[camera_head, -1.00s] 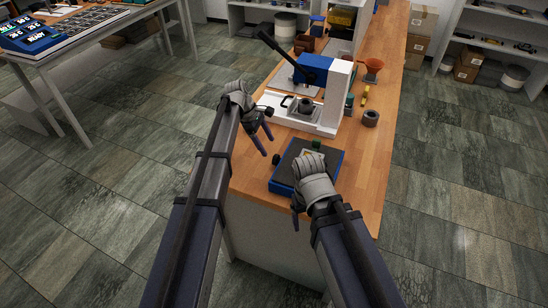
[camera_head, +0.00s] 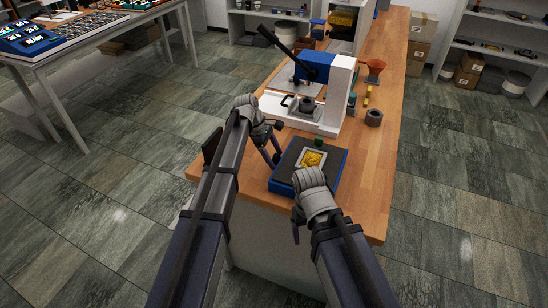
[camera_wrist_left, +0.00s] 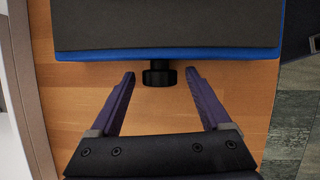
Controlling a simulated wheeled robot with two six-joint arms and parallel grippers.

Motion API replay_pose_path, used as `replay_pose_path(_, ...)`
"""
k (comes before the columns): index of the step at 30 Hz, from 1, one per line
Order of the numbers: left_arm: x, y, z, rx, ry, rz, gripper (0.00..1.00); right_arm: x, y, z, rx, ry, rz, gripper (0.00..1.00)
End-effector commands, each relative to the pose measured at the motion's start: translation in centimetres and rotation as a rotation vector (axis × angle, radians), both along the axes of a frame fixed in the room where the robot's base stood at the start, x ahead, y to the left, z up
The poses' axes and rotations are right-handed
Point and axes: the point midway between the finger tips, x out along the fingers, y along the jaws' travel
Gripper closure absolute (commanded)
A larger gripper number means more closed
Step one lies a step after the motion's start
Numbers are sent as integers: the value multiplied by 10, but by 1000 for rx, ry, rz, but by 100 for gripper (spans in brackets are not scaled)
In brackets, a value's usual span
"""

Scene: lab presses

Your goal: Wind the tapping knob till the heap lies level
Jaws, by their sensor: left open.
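The tapping unit is a blue box with a dark top (camera_head: 288,170) on the wooden bench. The black tapping knob (camera_wrist_left: 160,73) sticks out of the box's side in the left wrist view. My left gripper (camera_wrist_left: 160,75) is open, one finger on each side of the knob, with gaps on both sides. In the head view my left gripper (camera_head: 274,157) is beside the box. My right gripper (camera_head: 296,230) is at the box's near side, its fingers mostly hidden.
A white and blue press (camera_head: 338,95) with a black lever stands behind the box. A dark grey ring (camera_head: 374,117), an orange funnel (camera_head: 373,68) and a yellow tool (camera_head: 367,98) lie to its right. The bench's right strip (camera_head: 375,170) is clear.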

Motion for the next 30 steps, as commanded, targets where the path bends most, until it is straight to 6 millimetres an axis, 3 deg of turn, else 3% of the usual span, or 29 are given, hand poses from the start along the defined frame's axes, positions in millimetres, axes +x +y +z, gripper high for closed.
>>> replay_pose_path(2, 0, 0, 0, 0, 0, 0, 24, 0, 0, 0, 0, 0, 0, 19)
replay_pose_path(22, 0, 0, 0, 0, 0, 0, 100, 0, 0, 0, 0, 0, 0, 19)
replay_pose_path(30, -5, 1, -1, -32, -93, 0, 100, 0, 0, -5, 0, 0, 0, 19)
